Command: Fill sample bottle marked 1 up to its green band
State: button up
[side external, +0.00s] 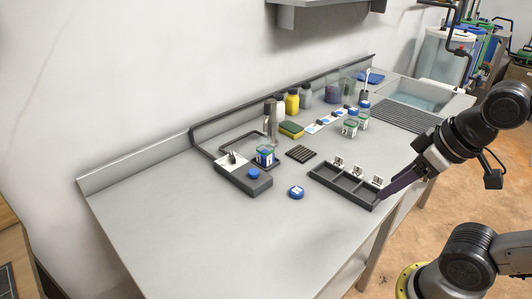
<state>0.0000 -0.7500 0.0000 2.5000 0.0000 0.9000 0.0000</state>
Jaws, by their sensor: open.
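A small sample bottle (265,156) with a green band stands under the grey spout (271,122) at the middle left of the counter. Its number and fill level are too small to read. A loose blue cap (296,192) lies on the counter in front. The dark dispenser base (247,181) carries a blue button (254,173) and a small lever on a white plate (232,159). Two more banded bottles, one in front (350,129) and one behind (363,113), stand further back. My gripper (386,194) is open beside the right end of the dark tray, apart from the bottles.
The dark compartment tray (345,188) has labels along its back edge. A dark slotted mat (301,153), a sponge (291,130) and several containers stand near the back rail. The sink (419,97) is at the far right. The front left counter is clear.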

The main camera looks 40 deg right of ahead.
dwell(0.4)
grip_shut()
dwell(1.6)
